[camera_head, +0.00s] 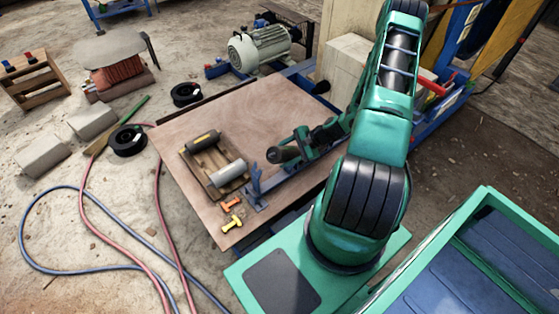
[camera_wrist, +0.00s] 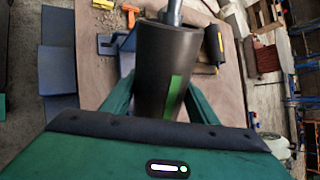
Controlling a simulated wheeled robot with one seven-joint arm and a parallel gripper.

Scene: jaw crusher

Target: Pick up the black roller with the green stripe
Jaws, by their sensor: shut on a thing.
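The black roller with the green stripe (camera_wrist: 165,65) is between the fingers of my gripper (camera_wrist: 158,92) in the wrist view. Its stripe faces the wrist camera, and a metal shaft end sticks out at its far end. In the head view the dark roller (camera_head: 284,154) shows at the tip of my gripper (camera_head: 303,144), over the brown board, with its stripe not visible. My gripper is shut on it. The fingers partly hide its sides. I cannot tell how high it is above the board.
A wooden tray (camera_head: 211,187) on the board (camera_head: 262,103) holds a black roller with yellow marks (camera_head: 203,142) and a light grey roller (camera_head: 229,173). A blue bracket (camera_head: 254,187) stands beside it. Orange (camera_head: 231,205) and yellow (camera_head: 232,223) pieces lie near the front edge. The board's back is clear.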

